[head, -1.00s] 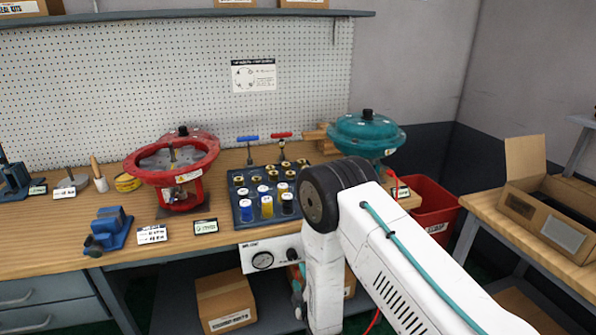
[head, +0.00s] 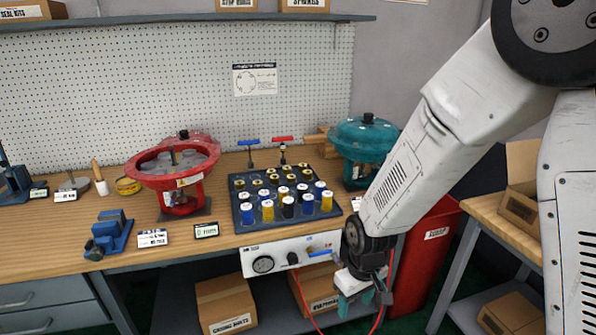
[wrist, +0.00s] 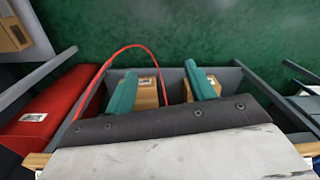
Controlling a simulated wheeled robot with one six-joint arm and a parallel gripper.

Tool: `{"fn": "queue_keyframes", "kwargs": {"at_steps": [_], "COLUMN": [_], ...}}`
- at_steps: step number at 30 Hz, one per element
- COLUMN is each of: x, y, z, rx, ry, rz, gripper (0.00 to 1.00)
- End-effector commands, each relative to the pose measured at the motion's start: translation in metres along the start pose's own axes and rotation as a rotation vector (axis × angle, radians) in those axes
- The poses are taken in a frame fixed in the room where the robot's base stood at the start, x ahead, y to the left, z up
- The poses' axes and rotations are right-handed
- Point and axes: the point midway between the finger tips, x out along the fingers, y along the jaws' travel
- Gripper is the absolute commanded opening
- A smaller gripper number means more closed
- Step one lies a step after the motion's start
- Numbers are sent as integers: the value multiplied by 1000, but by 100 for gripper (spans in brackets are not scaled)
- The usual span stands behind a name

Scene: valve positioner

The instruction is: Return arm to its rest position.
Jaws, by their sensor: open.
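My arm comes in from the right of the head view and bends down past the bench's front edge. My gripper (head: 360,302) hangs at its end, in front of the bench and below the worktop, left of the red bin (head: 424,255). In the wrist view my gripper (wrist: 160,68) shows two teal fingers spread apart with nothing between them. It is open and empty. In the head view the forearm hides part of the bench's right end and the red bin.
The workbench (head: 70,240) carries a red actuator (head: 180,178), a teal actuator (head: 362,145) and a tray (head: 245,225) of several capped cylinders. A gauge panel (head: 278,256) is on its front. Cardboard boxes (head: 225,303) sit underneath. A side table (head: 480,215) stands right.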

Motion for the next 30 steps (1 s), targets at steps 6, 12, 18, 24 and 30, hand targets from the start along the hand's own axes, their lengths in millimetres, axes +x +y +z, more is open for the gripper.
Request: {"fn": "queue_keyframes", "kwargs": {"at_steps": [6, 12, 18, 24, 30], "x": [-90, -156, -207, -240, -261], "y": [8, 9, 6, 6, 8], "z": [68, 132, 191, 226, 238], "rx": [162, 291, 392, 453, 492], "ry": [-112, -173, -163, -37, 81], "rz": [-21, -19, -5, 29, 58], "gripper": [54, 54, 54, 54, 54]}}
